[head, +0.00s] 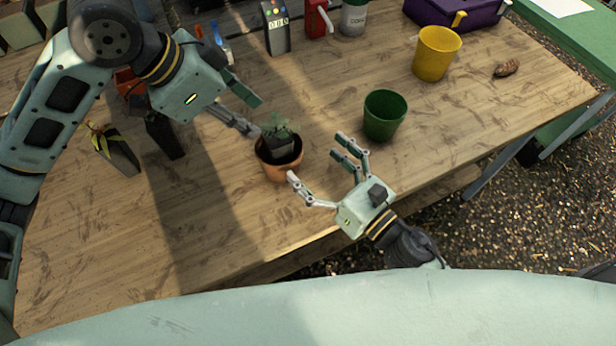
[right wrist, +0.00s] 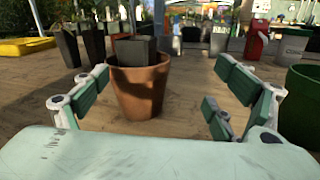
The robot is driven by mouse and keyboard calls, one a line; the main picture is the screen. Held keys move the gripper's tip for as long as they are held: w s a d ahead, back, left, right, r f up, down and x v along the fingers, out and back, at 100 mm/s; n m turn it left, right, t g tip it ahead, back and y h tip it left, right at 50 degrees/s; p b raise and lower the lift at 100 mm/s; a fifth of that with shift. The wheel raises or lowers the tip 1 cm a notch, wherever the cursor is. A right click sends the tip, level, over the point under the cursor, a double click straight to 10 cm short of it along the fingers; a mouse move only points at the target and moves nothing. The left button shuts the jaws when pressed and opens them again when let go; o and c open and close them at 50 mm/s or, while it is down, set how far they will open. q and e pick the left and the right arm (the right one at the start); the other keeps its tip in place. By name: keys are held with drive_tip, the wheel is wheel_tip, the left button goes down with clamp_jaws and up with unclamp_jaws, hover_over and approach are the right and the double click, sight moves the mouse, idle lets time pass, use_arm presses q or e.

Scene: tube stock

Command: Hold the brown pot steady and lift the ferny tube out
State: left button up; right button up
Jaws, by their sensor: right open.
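The brown pot (head: 280,171) stands upright on the wooden table. The ferny tube (head: 281,147), a dark square tube with green fronds, sits inside it and rises above the rim.
A green pot (head: 385,116) stands close to the right of my right gripper, with a yellow pot (head: 436,54) beyond. Two dark tubes, one upright (head: 166,138) and one with a yellowish plant (head: 121,157), stand left. The table's front left is clear.

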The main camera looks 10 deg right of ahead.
sight(294, 168)
drive_tip(key=shift+s+a+f+g, duration=0.4)
drive_tip(key=shift+s+a+f, duration=0.5)
drive_tip(key=shift+s+a, duration=0.2)
drive_tip(key=shift+a+f, duration=0.15)
drive_tip(key=x, duration=1.1)
drive_tip(key=shift+w+a, duration=0.25)
drive_tip(key=c, duration=1.2)
drive_tip(key=shift+c, duration=0.5)
